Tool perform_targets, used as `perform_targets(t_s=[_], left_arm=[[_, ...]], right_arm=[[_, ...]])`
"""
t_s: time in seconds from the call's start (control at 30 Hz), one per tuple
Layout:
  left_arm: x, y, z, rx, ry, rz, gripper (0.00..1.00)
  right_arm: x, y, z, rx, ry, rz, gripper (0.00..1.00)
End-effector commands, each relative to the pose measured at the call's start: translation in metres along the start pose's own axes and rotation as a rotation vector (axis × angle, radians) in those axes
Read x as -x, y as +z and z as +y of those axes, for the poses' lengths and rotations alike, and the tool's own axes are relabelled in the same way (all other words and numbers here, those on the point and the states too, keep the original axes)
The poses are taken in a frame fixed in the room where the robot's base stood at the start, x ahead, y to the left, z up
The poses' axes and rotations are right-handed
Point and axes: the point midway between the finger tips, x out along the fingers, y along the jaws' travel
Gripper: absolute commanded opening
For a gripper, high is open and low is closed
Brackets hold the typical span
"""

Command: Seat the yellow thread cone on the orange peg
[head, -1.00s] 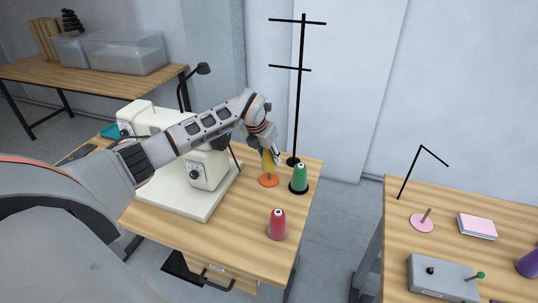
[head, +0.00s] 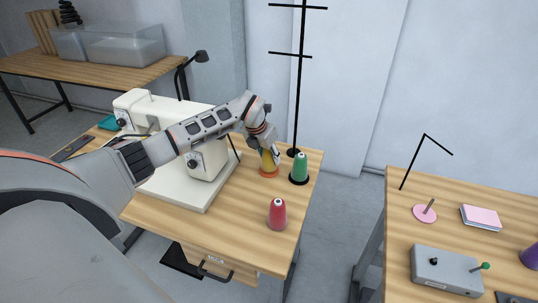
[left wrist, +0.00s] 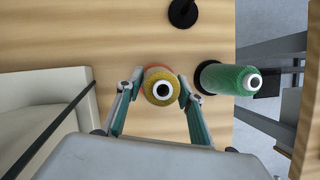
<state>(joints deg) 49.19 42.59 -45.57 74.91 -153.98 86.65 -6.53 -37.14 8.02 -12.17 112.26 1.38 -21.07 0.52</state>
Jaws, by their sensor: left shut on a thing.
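The yellow thread cone (head: 267,161) is upright between the fingers of my left gripper (head: 267,152), low over the round orange base (head: 268,174) of the peg. In the left wrist view the cone (left wrist: 162,92) is seen from above, with a finger on each side. A rim of orange (left wrist: 158,68) shows behind it. The peg's pin is hidden by the cone. The cone's bottom looks at or very near the base; I cannot tell whether it touches. My right gripper is not in view.
A green cone (head: 300,168) stands on a black base just right of the orange one. A red cone (head: 277,214) stands nearer the front. The white sewing machine (head: 180,196) is on the left, and a black thread stand (head: 298,90) rises behind.

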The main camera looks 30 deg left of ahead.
Motion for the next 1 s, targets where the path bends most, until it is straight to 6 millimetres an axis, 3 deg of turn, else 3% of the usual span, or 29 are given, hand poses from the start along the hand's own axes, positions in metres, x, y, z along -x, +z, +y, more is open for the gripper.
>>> perform_targets(t_s=[0.2, 0.23, 0.3, 0.73, 1.0], left_arm=[[0.0, 0.0, 0.0, 0.0, 0.0, -0.001, 0.12], [0.0, 0.001, 0.0, 0.0, 0.0, -0.001, 0.45], [0.0, 0.0, 0.0, 0.0, 0.0, -0.001, 0.57], [0.007, 0.0, 0.001, 0.0, 0.001, -0.001, 0.57], [0.056, 0.001, 0.002, -0.003, 0.003, -0.004, 0.57]], right_arm=[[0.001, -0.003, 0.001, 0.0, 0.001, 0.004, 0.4], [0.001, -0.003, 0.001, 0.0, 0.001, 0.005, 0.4], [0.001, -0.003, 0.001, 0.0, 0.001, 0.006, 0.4], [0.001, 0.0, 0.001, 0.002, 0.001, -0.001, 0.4], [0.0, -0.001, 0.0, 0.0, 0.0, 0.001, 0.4]])
